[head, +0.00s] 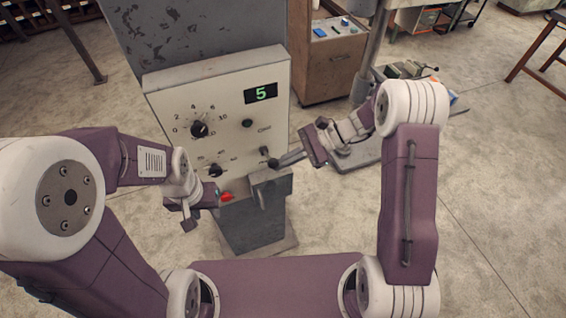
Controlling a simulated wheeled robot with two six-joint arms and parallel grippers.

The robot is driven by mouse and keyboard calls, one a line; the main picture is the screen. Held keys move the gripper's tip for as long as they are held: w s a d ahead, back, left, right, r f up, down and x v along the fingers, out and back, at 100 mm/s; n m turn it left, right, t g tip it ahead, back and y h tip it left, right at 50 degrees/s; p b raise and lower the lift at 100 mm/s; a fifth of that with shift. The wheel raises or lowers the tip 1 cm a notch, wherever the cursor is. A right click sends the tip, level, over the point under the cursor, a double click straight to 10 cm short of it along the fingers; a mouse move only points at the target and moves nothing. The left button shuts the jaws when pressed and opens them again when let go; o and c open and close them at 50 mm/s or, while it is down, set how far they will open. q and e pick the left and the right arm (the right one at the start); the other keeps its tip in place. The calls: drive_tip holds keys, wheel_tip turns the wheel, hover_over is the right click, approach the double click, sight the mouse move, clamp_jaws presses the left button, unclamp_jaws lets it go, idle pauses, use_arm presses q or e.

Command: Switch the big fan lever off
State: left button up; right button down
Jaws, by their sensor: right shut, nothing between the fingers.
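A light control panel (160,92) stands on a grey cabinet. A dark lever (266,154) sticks out at its lower right; I cannot tell for certain that it is the big fan lever, nor its exact setting. A grey box with a handle (261,196) is just below. My left gripper (203,208) is at the panel's lower left, near a red button (227,197); its fingers are too small to read.
A brown cabinet (332,68) stands behind at the right. The concrete floor at the right is largely clear.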

drive_tip(key=shift+w+r, duration=0.1)
drive_tip(key=shift+r, duration=0.05)
idle(0.3)
wheel_tip(320, 180, down, 4)
drive_tip(key=b, duration=0.3)
drive_tip(key=w+b+v, duration=0.1)
drive_tip(key=b+v, duration=0.2)
drive_tip(key=v, duration=0.7)
drive_tip(key=shift+w+d, duration=0.2)
